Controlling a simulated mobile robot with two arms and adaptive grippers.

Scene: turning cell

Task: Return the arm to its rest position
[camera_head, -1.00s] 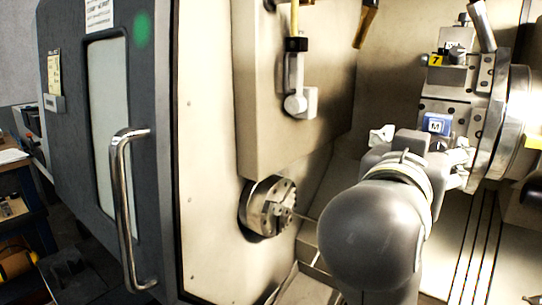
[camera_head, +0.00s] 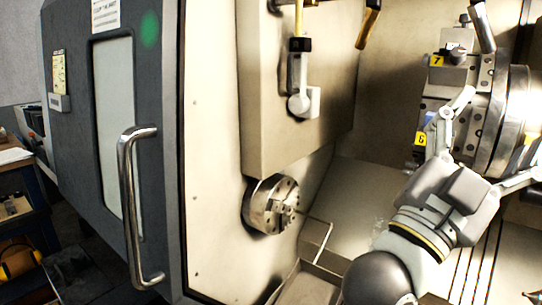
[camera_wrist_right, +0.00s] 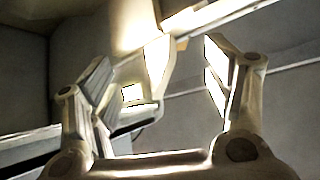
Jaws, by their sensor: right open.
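My right arm comes in from the bottom of the head view, inside the open lathe. Its gripper (camera_head: 498,138) is open, with its fingers spread wide in front of the tool turret (camera_head: 462,110). I cannot tell whether a finger touches the turret. In the right wrist view the two fingers of the same gripper (camera_wrist_right: 158,78) stand well apart. I see nothing held between them, only bright machine surfaces beyond. My left gripper is not in view.
The chuck (camera_head: 270,205) is on the left wall of the lathe, with a thin bent rod (camera_head: 320,235) near it. A grey door (camera_head: 110,130) with a metal handle (camera_head: 130,205) stands at the left. A nozzle fitting (camera_head: 299,85) hangs above. Free room lies between chuck and turret.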

